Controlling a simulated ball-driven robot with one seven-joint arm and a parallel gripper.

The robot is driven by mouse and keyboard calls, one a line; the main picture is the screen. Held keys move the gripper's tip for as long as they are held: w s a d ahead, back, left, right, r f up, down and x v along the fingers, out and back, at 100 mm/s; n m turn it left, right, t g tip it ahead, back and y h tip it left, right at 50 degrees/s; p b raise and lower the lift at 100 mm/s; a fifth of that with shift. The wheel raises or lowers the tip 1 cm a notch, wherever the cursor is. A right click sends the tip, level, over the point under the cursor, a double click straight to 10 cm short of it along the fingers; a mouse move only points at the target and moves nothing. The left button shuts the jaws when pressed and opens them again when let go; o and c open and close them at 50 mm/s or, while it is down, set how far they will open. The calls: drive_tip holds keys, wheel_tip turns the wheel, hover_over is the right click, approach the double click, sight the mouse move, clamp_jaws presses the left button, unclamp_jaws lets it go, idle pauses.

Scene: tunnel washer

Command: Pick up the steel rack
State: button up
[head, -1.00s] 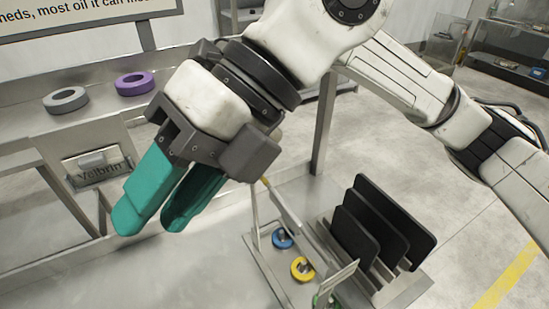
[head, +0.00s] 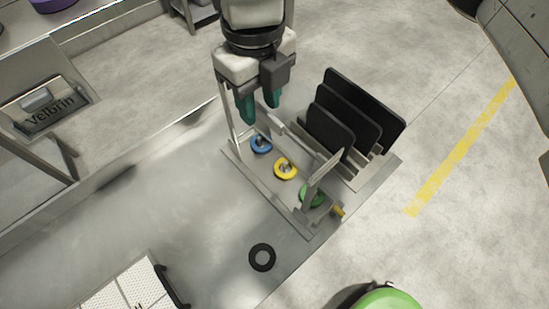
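The steel rack (head: 268,199) stands at the right end of the grey metal table. It has a flat base with thin uprights. Blue (head: 261,144), yellow (head: 285,168) and green (head: 311,195) rings lie in a row along its left side. Three black panels (head: 350,112) stand upright in slots on its right side. My gripper (head: 259,108) points down over the rack's far end, near the blue ring. Its two teal fingers are apart, with nothing visibly held. I cannot tell whether they touch the rack.
A loose black ring (head: 262,257) lies on the table (head: 175,205) in front of the rack. A white perforated tray (head: 125,292) is at the bottom left. A green rounded object (head: 385,299) is at the bottom edge. Open floor lies right.

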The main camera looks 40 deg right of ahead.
drive_tip(key=f, duration=0.2)
drive_tip(key=f+p, duration=0.1)
drive_tip(key=f, duration=0.1)
drive_tip(key=shift+s+d, duration=0.1)
drive_tip(key=shift+s, duration=0.15)
drive_tip(key=shift+f, duration=0.15)
drive_tip(key=shift+f+b, duration=0.25)
drive_tip(key=shift+b, duration=0.4)
drive_tip(key=shift+c, duration=0.3)
clamp_jaws()
idle(0.3)
drive_tip(key=shift+r, duration=0.1)
idle(1.0)
